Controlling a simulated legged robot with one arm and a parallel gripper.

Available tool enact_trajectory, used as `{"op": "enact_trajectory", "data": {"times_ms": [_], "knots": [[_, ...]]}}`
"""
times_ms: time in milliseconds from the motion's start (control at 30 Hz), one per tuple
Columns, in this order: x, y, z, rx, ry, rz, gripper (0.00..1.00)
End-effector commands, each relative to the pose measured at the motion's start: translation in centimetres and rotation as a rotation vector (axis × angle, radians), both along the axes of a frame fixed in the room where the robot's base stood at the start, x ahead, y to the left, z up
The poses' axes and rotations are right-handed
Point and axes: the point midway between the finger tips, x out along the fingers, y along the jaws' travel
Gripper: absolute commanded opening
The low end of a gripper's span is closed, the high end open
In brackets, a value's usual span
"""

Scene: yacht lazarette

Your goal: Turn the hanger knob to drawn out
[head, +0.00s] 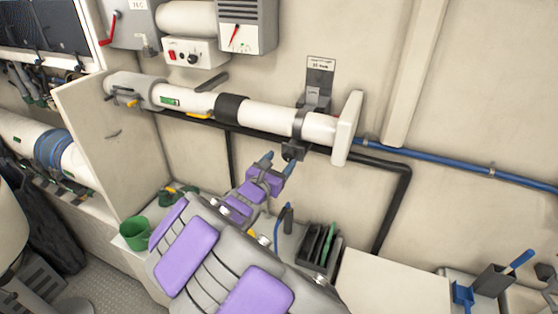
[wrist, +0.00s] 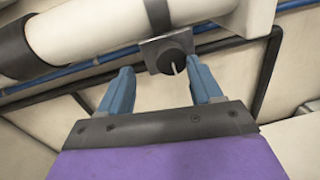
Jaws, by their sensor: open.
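The hanger knob (head: 291,153) is a small dark knob below the clamp of a white horizontal tube (head: 270,117) on the wall. In the wrist view the knob (wrist: 173,64) is round and black with a pale pointer line, on a grey square block. The pointer slants slightly from vertical. My gripper (head: 277,162) has blue fingers and is open just below the knob. In the wrist view my gripper (wrist: 162,82) has one finger on each side of the knob's lower part, apart from it. The labelled hanger bracket (head: 318,88) rises above the tube.
A black pipe (head: 392,205) and a blue pipe (head: 440,170) run along the wall near the tube. An open cabinet door (head: 112,140) stands at left. A green cup (head: 135,232) and a dark rack (head: 318,245) sit below. A control box (head: 190,53) hangs above.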

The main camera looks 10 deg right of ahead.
Motion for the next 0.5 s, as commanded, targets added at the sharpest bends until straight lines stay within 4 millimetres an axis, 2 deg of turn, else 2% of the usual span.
{"op": "enact_trajectory", "data": {"times_ms": [100,433,500], "knots": [[0.7,-1.4,0.2,0.001,-0.003,-0.007,0.65],[1.1,-2.8,0.3,0.007,-0.004,-0.009,0.65],[0.9,-2.8,0.3,0.009,-0.003,-0.009,0.59]]}}
